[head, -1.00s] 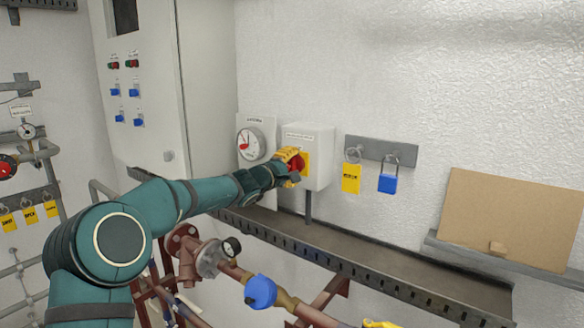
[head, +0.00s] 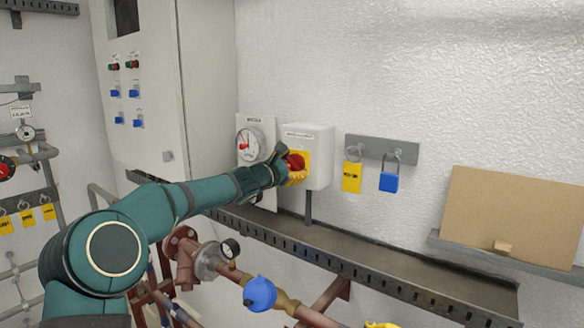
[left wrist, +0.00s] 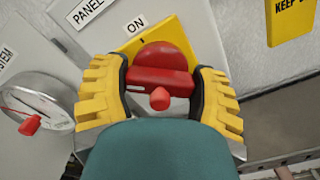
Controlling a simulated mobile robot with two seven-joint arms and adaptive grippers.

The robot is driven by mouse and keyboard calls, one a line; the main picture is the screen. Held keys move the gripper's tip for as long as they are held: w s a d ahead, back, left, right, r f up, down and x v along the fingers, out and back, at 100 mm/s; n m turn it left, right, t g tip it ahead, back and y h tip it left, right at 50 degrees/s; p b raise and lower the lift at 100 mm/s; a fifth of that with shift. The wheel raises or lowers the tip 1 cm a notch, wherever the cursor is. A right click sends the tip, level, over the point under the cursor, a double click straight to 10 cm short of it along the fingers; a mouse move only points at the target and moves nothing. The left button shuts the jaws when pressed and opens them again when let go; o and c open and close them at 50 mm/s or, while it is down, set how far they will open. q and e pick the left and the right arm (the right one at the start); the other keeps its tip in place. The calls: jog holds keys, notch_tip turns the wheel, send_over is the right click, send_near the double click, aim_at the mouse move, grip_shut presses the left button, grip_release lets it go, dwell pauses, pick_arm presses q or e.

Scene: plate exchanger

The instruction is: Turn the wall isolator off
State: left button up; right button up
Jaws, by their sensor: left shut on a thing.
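The wall isolator (head: 318,152) is a white box on the wall with a yellow plate and a red rotary knob (head: 296,161). My left gripper (head: 289,171) is at the front of the box, shut on the knob. In the left wrist view the red knob (left wrist: 160,80) lies between the two yellow-padded fingers (left wrist: 157,72). An ON label (left wrist: 133,27) shows on the box above the yellow plate (left wrist: 165,38). The plate looks tilted in that view. Any OFF label is hidden behind my gripper.
A round gauge (head: 250,144) sits close left of the isolator. A yellow tag (head: 352,178) and a blue padlock (head: 389,182) hang from a rail on its right.

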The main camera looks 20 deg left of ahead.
pick_arm(q)
jog(key=n, duration=0.3)
jog(key=shift+n, duration=0.4)
jog(key=shift+f+n+p, duration=0.1)
jog(key=shift+n+p, duration=0.25)
jog(key=shift+n, duration=1.65)
jog(key=o, duration=1.2)
jog(key=shift+s, duration=0.15)
jog(key=v, duration=1.2)
